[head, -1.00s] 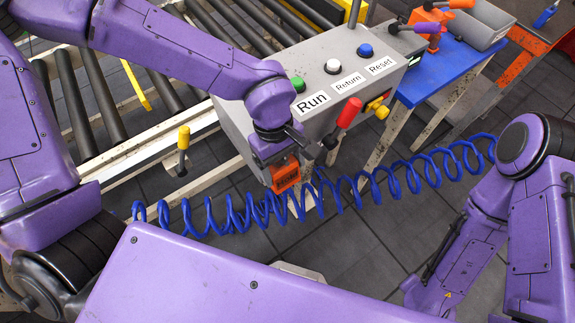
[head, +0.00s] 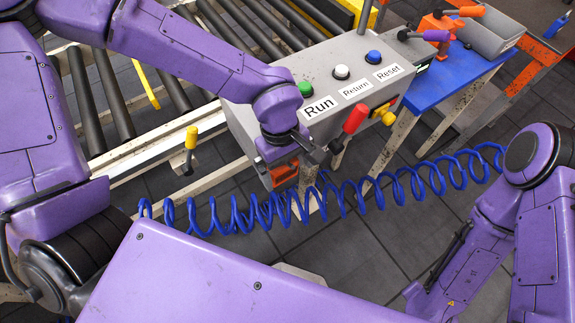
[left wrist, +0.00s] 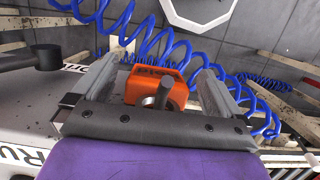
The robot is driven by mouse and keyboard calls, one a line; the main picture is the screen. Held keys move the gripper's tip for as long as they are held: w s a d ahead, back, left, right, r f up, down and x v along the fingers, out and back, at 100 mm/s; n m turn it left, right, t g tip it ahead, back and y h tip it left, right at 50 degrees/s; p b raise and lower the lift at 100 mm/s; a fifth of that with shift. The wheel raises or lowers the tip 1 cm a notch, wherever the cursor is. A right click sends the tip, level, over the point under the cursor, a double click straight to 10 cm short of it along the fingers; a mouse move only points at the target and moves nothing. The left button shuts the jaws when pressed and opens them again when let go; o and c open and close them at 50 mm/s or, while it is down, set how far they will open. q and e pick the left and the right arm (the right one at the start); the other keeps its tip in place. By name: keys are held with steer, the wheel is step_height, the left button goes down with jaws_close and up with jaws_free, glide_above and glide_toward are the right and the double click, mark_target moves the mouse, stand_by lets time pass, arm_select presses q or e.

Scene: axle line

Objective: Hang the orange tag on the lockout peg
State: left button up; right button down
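The orange tag (head: 284,175) is at the lower front of the grey console, just below my left gripper (head: 285,160) in the head view. In the left wrist view the tag (left wrist: 175,92) lies between the two fingers of my left gripper (left wrist: 158,85), with gaps on both sides. The fingers are spread and not touching it. A short grey metal peg (left wrist: 161,96) shows in front of the tag; it looks to pass through the tag, but I cannot tell fully. In the head view the peg is hidden. My right gripper is out of view.
The grey console (head: 345,60) carries green, white and blue buttons. A red-handled lever (head: 355,116) stands close to the right of my left gripper. A coiled blue hose (head: 400,185) runs below. A blue table (head: 440,78) is at right, rollers (head: 95,100) at left.

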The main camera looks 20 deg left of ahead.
arm_select(q)
steer(key=r, duration=0.3)
steer(key=w+a+r, duration=0.1)
steer(key=r, duration=0.6)
steer(key=shift+w+a+r, duration=0.15)
steer(key=shift+a, duration=0.25)
